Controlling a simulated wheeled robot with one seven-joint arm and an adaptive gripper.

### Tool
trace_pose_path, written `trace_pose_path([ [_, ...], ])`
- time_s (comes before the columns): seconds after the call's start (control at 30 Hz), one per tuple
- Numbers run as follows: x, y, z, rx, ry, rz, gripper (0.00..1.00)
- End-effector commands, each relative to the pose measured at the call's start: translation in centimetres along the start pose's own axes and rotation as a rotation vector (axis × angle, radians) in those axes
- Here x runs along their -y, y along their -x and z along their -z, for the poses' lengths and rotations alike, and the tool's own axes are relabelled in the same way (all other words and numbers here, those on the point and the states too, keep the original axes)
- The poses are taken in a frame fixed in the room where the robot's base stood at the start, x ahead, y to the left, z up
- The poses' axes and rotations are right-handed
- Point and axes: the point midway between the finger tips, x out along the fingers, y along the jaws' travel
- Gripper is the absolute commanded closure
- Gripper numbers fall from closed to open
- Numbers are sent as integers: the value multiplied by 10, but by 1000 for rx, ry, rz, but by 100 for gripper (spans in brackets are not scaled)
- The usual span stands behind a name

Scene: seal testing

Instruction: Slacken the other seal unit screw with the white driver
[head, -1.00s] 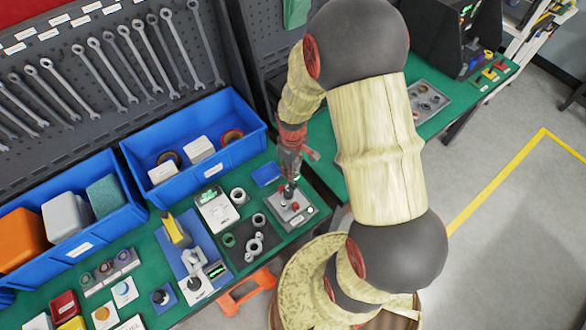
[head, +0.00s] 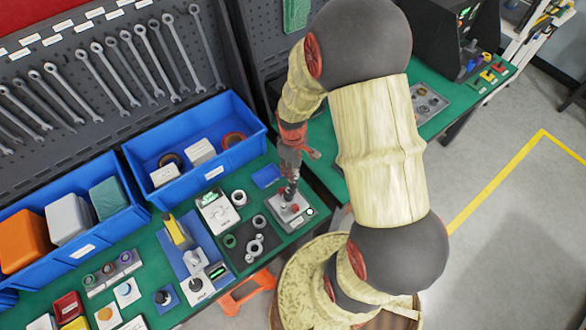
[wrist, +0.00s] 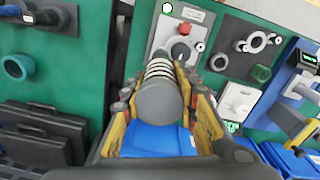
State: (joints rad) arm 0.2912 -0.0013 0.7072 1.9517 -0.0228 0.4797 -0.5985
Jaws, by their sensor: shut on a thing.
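My gripper (wrist: 165,88) is shut on a driver (wrist: 158,103), which has a round grey end and a ribbed, pale-and-dark body in the wrist view. The driver points away from the wrist camera towards the seal unit (wrist: 160,35), a light grey plate with a red knob and a dark round part. In the head view my gripper (head: 291,165) is above the seal unit (head: 301,218), with the driver (head: 291,188) hanging down to it. The driver's tip and the screw under it are hidden, so I cannot tell whether they touch.
A dark mat (head: 236,257) with metal ring parts lies left of the seal unit. A white device (head: 215,212) stands beside it. Blue bins (head: 236,170) line the back below a wrench board. A blue pad (head: 267,176) lies behind the unit.

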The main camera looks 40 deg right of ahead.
Motion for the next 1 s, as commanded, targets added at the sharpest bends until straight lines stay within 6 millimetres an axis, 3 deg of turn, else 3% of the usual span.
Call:
trace_pose_path([
  [0.8,-1,46,1,-2,0,-2,100],
  [1.0,-1,50,0,-2,0,-1,100],
])
